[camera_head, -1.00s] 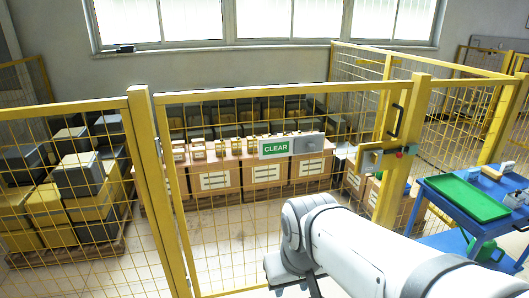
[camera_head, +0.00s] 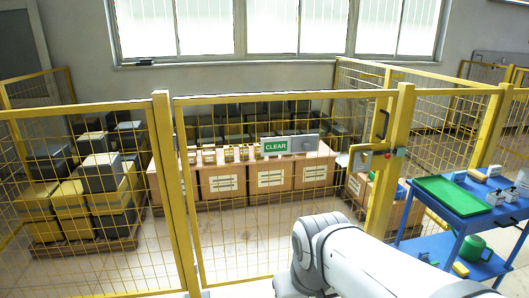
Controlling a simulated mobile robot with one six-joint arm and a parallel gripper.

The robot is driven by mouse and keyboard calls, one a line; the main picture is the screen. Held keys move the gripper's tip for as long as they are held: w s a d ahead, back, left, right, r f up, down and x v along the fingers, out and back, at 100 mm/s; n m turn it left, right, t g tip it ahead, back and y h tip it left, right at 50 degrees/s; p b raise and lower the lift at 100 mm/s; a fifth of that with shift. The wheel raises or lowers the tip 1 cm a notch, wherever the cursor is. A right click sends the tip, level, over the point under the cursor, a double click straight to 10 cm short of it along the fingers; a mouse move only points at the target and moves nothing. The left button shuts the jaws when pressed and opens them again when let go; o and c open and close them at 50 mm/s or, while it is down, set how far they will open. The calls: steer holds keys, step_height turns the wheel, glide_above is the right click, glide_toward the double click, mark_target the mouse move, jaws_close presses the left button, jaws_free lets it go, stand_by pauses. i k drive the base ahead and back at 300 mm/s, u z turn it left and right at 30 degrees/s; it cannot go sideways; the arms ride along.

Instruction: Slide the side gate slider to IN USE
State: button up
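The side gate (camera_head: 285,205) is a yellow mesh panel in a yellow frame, and it looks shut. A sign plate on its upper part shows a green CLEAR label (camera_head: 275,147). A grey slider plate (camera_head: 305,143) with a small round knob sits at the right of the label. No IN USE wording is visible. My arm reaches in from the lower right, in front of the gate and below the sign. My gripper is not visible; the arm's end runs out at the bottom edge.
A black handle (camera_head: 384,124) and a latch box (camera_head: 365,158) with a red button are at the gate's right post. A blue table (camera_head: 460,215) with a green tray (camera_head: 455,194) stands at the right. Boxes (camera_head: 222,184) and pallets stand behind the mesh.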

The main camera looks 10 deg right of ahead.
mark_target(306, 144)
steer(key=z, duration=0.15)
steer(key=i, duration=0.9)
steer(key=u, duration=0.05)
